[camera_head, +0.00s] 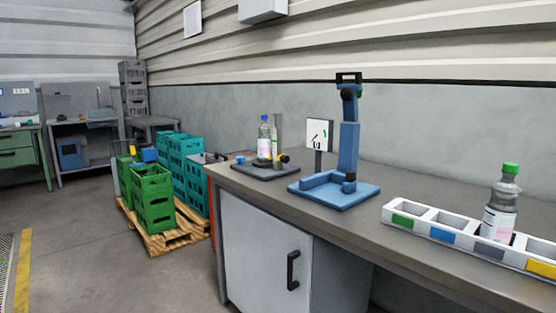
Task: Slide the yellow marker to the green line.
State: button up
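A small yellow piece (285,158) sits beside a black knob at the right end of a dark base plate (262,172) on the bench. It may be the yellow marker, but it is too small to tell. A clear bottle with a blue cap (264,138) stands upright on that plate, in front of a thin upright post. I cannot tell whether this green mark is the green line. My gripper is not in view.
A blue stand (347,150) rises from the bench (357,227). At right, a white divided tray (468,241) with coloured labels holds a green-capped bottle (501,204). Green crates (153,197) stand on a pallet at left. The floor in front is clear.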

aim_at(285, 159)
jog(key=i+l+u, duration=0.4)
jog(key=i, duration=0.3)
jog(key=i+l+u, duration=0.35)
jog(key=i+l, duration=0.3)
jog(key=l, duration=0.1)
